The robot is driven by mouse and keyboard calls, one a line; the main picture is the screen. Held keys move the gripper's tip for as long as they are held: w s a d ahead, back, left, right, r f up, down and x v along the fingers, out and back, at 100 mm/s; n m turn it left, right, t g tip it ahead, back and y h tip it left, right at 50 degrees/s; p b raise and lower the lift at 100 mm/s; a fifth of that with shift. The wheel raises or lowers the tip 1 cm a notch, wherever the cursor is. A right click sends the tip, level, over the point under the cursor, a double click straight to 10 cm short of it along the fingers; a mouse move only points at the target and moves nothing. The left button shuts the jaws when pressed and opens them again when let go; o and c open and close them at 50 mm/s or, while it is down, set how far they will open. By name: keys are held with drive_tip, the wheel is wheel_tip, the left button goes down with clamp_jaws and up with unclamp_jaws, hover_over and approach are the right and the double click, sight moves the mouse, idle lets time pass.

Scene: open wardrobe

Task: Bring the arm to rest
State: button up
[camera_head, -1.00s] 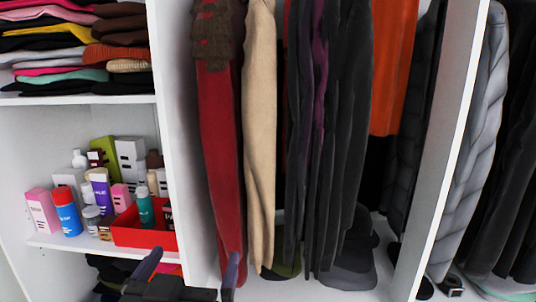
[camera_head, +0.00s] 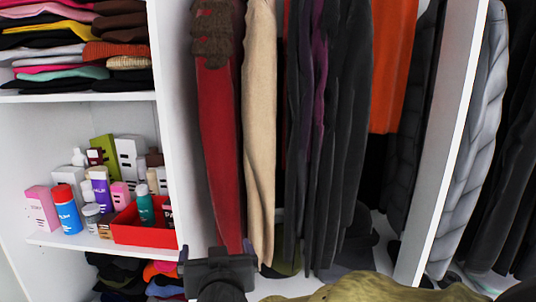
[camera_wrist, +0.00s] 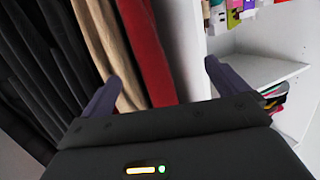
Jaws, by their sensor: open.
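My gripper (camera_head: 219,253) is at the bottom of the head view, in front of the wardrobe's left upright and the lower end of the red garment. In the wrist view my gripper (camera_wrist: 163,74) shows two dark purple fingers spread wide apart, with nothing between them. The red garment (camera_wrist: 148,50) and the beige garment (camera_wrist: 105,45) hang beyond the fingers, and a white shelf is past the right finger. The gripper body hides part of the wardrobe's lower left area in the head view.
A red box (camera_head: 140,232) and several bottles and cartons stand on the left shelf. Folded clothes (camera_head: 120,15) lie above. Dark garments (camera_head: 330,130) hang in the middle. An olive-yellow cloth-like thing (camera_head: 365,289) shows at the bottom edge. A white divider (camera_head: 445,150) stands at right.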

drive_tip(key=w+d+f+g, duration=0.2)
drive_tip(key=d+f+g, duration=0.2)
drive_tip(key=d+f, duration=0.3)
drive_tip(key=s+d+f+m+g+h, duration=0.1)
drive_tip(key=s+d+f+g+h, duration=0.1)
drive_tip(key=s+d+f+g, duration=0.2)
drive_tip(key=s+d+f+m+g+h, duration=0.1)
drive_tip(key=s+d+f+g, duration=0.3)
drive_tip(key=d+f, duration=0.7)
drive_tip(key=s+d+b, duration=0.1)
drive_tip(key=s+d, duration=0.1)
drive_tip(key=d, duration=0.1)
drive_tip(key=shift+s+g+h, duration=0.4)
